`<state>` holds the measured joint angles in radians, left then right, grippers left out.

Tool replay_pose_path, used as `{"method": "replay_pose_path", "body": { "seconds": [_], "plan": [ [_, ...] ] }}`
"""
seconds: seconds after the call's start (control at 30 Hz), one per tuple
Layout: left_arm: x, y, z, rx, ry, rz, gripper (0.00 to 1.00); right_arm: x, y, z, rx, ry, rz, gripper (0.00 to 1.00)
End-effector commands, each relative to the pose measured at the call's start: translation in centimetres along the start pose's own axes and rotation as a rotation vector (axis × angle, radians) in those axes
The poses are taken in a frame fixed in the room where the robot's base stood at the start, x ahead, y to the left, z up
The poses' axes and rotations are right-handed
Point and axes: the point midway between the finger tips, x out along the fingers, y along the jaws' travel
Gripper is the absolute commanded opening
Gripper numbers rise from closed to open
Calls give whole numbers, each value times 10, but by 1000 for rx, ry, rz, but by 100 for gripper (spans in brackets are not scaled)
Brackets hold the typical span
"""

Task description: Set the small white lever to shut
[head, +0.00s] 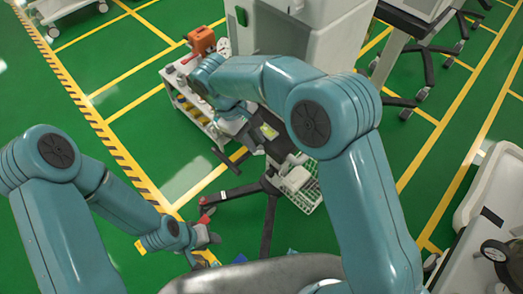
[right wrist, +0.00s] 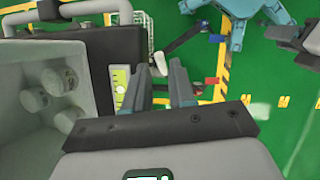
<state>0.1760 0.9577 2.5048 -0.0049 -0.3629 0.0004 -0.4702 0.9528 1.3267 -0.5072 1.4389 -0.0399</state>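My right gripper (head: 257,140) hangs beside the grey cart in the head view. In the right wrist view its two fingers (right wrist: 163,85) stand apart with a gap between them, and nothing is clearly held. A small white piece (right wrist: 159,62) shows just beyond the fingertips, between them; it may be the lever, but I cannot tell which way it is set. A yellow-green panel (right wrist: 120,85) is left of the fingers. The lever cannot be made out in the head view. My left gripper (head: 210,237) is low at the left, away from the cart; its fingers are too small to read.
A grey cart (head: 325,35) stands at the top centre. A white shelf unit (head: 190,100) with an orange box (head: 201,40) is left of it. A wire basket (head: 305,195) hangs in front. A grey bin (right wrist: 30,125) holds white containers. Green floor is open at left.

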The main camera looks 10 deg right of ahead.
Motion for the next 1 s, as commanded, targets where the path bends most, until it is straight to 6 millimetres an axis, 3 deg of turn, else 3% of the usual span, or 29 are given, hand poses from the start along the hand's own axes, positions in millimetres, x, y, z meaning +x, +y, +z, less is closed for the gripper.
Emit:
{"method": "replay_pose_path", "body": {
  "seconds": [0.13, 0.33, 0.67, 0.77, 1.0],
  "plan": [
    [-2, 1, 0, 0, 0, 0, 43, 30, 0, 1, 0, -4, -2, 24],
    [-4, 1, 0, 0, 0, 0, 43, 52, 0, 0, 1, -1, -1, 24],
    [-4, 1, 0, 0, 0, 0, 43, 57, 0, 0, 1, 1, 0, 24],
    [-4, 1, 0, 0, 0, 0, 43, 57, 0, 0, 1, 1, 0, 0],
    [-4, 1, 0, 0, 0, 0, 43, 57, 0, 0, 1, 0, 0, 0]
  ]
}}
